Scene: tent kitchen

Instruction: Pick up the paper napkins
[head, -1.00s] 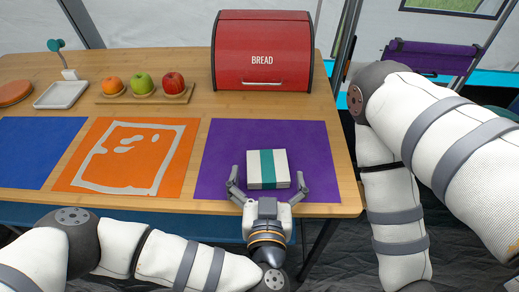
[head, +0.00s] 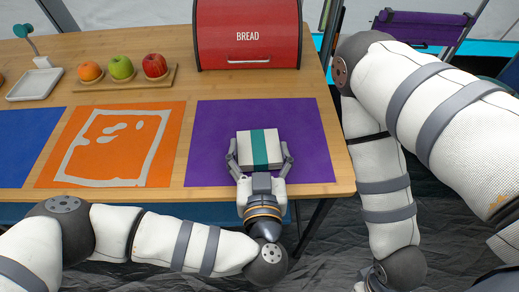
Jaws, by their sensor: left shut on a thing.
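The paper napkins (head: 245,150) are a white squarish pack with a teal band, over the purple mat (head: 310,150) near the table's front edge. My left gripper (head: 259,158) has one finger on each side of the pack and is shut on it. I cannot tell whether the pack rests on the mat or is slightly above it. My right arm comes down at the right, off the table's edge; its gripper is not clearly in view at the bottom.
A red bread box (head: 247,38) stands behind the purple mat. An orange mat (head: 115,175) and a blue mat (head: 22,140) lie to the left. A wooden tray (head: 170,84) holds fruit, and a white dish (head: 35,85) stands beside it. Bare wood separates mats and bread box.

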